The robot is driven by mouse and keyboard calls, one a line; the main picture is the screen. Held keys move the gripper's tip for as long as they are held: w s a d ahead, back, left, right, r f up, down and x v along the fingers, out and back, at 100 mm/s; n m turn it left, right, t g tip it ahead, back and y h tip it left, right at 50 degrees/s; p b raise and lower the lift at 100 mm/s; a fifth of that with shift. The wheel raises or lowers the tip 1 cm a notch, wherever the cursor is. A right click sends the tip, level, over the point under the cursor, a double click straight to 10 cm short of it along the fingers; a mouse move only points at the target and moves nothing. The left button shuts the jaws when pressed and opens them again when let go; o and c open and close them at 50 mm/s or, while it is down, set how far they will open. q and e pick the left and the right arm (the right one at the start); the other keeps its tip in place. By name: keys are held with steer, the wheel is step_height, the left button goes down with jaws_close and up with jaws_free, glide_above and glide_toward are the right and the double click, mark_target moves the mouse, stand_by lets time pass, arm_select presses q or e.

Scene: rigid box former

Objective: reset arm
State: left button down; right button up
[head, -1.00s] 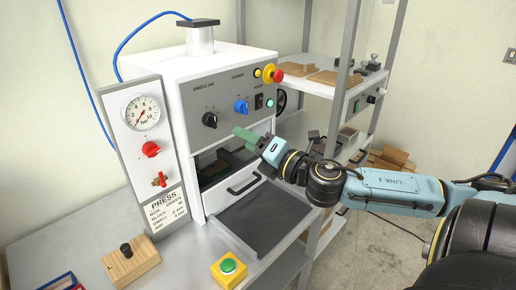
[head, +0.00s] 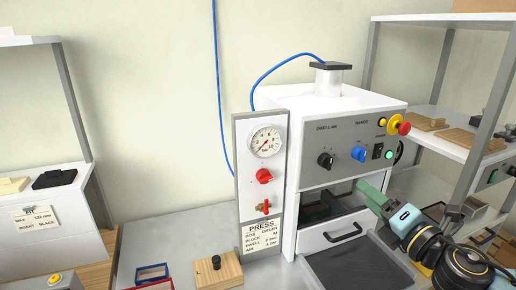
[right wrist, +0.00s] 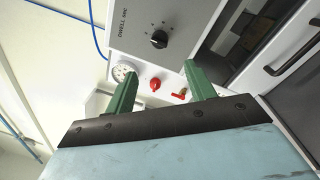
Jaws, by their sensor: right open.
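My right gripper (head: 369,191) is in front of the white press (head: 345,170), below its grey control panel and by the opening above the drawer. Its green fingers also show in the right wrist view (right wrist: 159,86), spread apart with nothing between them. Beyond them in that view are the black dwell knob (right wrist: 159,39), the gauge (right wrist: 123,72) and the red knob (right wrist: 155,85). The gripper looks clear of the press, though the exact gap is hard to tell. My left gripper is not in view.
The dark tray (head: 352,268) lies in front of the drawer handle (head: 343,232). A wooden block with a black knob (head: 217,273) and small red and blue frames (head: 152,272) lie on the bench. Shelves stand at right (head: 455,146) and left (head: 40,150).

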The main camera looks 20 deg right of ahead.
steer(key=s+d+f+m+g+h, duration=0.1)
steer(key=s+f+m+g+h, duration=0.35)
steer(key=f+m, duration=0.35)
steer(key=s+d+f+m+g+h, duration=0.1)
steer(key=s+f+m+g+h, duration=0.3)
steer(key=f+m, duration=0.5)
steer(key=s+a+f+m+g+y, duration=0.35)
steer(key=s+a+f, duration=0.2)
steer(key=a, duration=0.25)
steer(key=s+a+f+m+g+y, duration=0.3)
steer(key=s+a+f+m, duration=0.15)
steer(key=s+a, duration=0.35)
step_height(320, 180, down, 28)
steer(key=s+n+g+b, duration=0.1)
steer(key=b, duration=0.2)
steer(key=s+d+f+g+b, duration=0.1)
steer(key=s+d+f+b, duration=0.1)
steer(key=s+f, duration=1.4)
steer(key=shift+d+f+b, duration=0.35)
steer(key=shift+d+b, duration=0.05)
steer(key=shift+b, duration=0.1)
